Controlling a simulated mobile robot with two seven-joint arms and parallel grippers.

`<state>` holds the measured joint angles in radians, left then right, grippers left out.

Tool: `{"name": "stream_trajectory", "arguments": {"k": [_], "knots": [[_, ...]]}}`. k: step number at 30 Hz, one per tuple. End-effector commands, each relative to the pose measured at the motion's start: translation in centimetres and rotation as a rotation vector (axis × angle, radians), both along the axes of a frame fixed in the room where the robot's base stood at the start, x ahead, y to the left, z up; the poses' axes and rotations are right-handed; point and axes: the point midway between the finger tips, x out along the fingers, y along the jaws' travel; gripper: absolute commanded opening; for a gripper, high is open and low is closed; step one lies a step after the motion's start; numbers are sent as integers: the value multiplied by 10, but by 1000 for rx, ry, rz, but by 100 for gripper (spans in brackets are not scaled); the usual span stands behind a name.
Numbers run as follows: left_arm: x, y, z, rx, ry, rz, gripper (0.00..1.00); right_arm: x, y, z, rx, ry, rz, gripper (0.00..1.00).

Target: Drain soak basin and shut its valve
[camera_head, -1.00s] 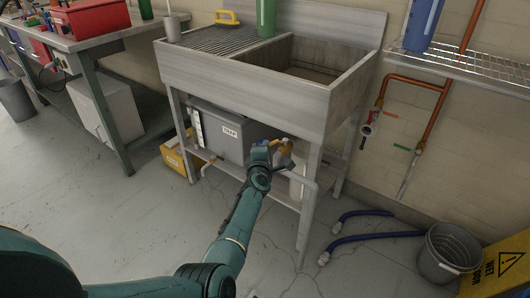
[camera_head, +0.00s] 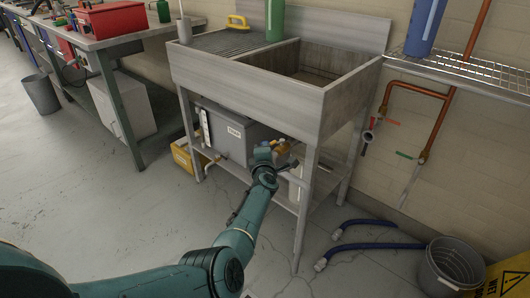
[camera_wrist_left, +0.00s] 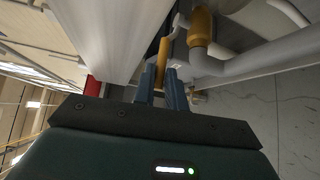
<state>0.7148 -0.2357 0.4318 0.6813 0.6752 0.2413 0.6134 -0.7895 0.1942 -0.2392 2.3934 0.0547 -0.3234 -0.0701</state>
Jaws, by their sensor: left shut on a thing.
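The grey soak basin (camera_head: 245,88) stands on legs against the wall, its open tub on the right and a ribbed drainboard on the left. I cannot tell whether water is in the tub. Below the tub is a valve with a yellow handle (camera_wrist_left: 164,50) on a grey drain pipe (camera_wrist_left: 232,64). My left gripper (camera_head: 274,150) is under the basin's front edge at this valve. In the left wrist view its two fingers (camera_wrist_left: 165,82) are shut on the yellow handle, one on each side. The handle also shows small and partly hidden in the head view. My right gripper is not in view.
A grey box (camera_head: 228,135) and a yellow box (camera_head: 186,157) sit under the basin. Blue hoses (camera_head: 372,246) and a grey bucket (camera_head: 446,262) lie to the right, near a yellow wet-floor sign (camera_head: 508,277). A green workbench (camera_head: 118,95) stands left. The floor in front is clear.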

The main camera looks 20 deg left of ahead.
Motion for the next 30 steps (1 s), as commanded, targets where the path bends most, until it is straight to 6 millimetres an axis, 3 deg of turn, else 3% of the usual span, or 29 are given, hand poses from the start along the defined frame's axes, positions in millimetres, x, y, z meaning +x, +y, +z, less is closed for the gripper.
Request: {"name": "stream_trajectory", "arguments": {"k": [11, 12, 20, 26, 30], "knots": [[0, 1, -1, 0, 1, 2, 0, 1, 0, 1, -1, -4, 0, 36], [0, 1, -1, 0, 1, 2, 14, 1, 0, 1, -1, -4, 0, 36], [0, 0, 0, 0, 0, 1, 35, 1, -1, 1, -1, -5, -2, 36], [0, 0, 0, 0, 0, 1, 35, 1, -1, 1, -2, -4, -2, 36], [0, 0, 11, -1, -1, 1, 35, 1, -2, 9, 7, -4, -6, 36]]}}
